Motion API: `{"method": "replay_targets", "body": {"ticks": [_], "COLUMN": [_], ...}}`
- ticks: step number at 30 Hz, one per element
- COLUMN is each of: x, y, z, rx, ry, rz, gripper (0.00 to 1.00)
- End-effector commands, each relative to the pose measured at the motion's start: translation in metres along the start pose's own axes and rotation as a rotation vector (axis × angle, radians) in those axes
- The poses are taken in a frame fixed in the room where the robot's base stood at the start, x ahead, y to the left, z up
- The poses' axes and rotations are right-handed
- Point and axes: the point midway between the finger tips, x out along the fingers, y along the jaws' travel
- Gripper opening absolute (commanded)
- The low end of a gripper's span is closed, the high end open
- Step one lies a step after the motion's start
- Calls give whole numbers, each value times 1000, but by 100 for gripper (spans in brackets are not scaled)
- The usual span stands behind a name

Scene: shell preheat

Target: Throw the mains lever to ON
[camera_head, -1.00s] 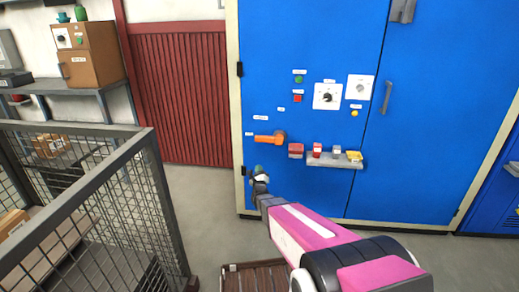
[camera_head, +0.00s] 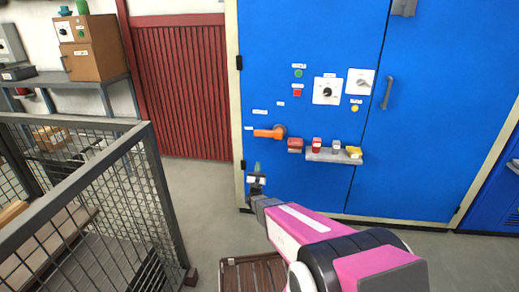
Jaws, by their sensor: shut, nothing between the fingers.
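The orange mains lever (camera_head: 268,132) sits on the left part of the blue cabinet door (camera_head: 310,40). Its handle points left from a round pivot, close to level. Small white labels lie above it and to its left, too small to read. My gripper (camera_head: 257,170) is below the lever and slightly left of its pivot, apart from it. It is shut and empty. My pink and white arm reaches up to it from the lower right.
A small grey shelf (camera_head: 330,155) with little red, white and yellow items juts from the cabinet right of the lever. A red padlock-like block (camera_head: 295,145) sits beside it. Dials and buttons are above. A wire mesh cage (camera_head: 85,200) stands at left, a slatted brown crate (camera_head: 250,275) below.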

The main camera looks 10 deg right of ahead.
Motion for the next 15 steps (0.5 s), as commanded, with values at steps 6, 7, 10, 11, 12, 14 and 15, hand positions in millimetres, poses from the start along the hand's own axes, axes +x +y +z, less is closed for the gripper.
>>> {"method": "replay_targets", "body": {"ticks": [6,7,10,11,12,14,15], "x": [26,32,50,56,64,75,82], "y": [0,0,0,0,0,0,0], "z": [0,0,-1,-1,-1,-1,-1], "rx": [-1,-1,-1,-1,-1,-1,-1], "ry": [-1,-1,0,-1,-2,0,0], "rz": [0,0,0,0,-1,-1,-1], "gripper": [0,0,0,0,0,0,0]}}
